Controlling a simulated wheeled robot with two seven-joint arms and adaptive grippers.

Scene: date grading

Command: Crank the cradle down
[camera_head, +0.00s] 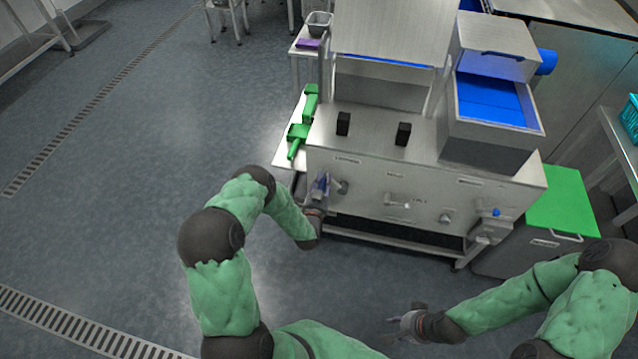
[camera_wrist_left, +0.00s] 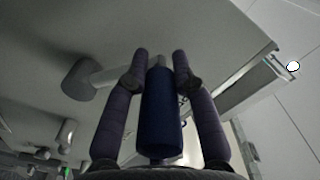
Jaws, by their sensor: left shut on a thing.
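The crank is on the left of the front panel of a steel machine (camera_head: 395,171). Its round hub (camera_head: 342,187) also shows in the left wrist view (camera_wrist_left: 78,78), with an arm leading to a dark blue handle (camera_wrist_left: 161,115). My left gripper (camera_head: 321,184) is shut on this handle, one finger on each side of it in the left wrist view (camera_wrist_left: 160,70). The fingers partly hide the handle in the head view. I cannot tell which part of the machine is the cradle. My right gripper (camera_head: 396,326) is empty, low in front of the machine, with its fingers apart.
A blue-lined steel hopper (camera_head: 490,135) stands on the machine's right side. Two black blocks (camera_head: 403,134) are on its top. Green tools (camera_head: 298,133) lie on a side table at left. A green-lidded bin (camera_head: 558,205) stands at right. The floor at left is clear.

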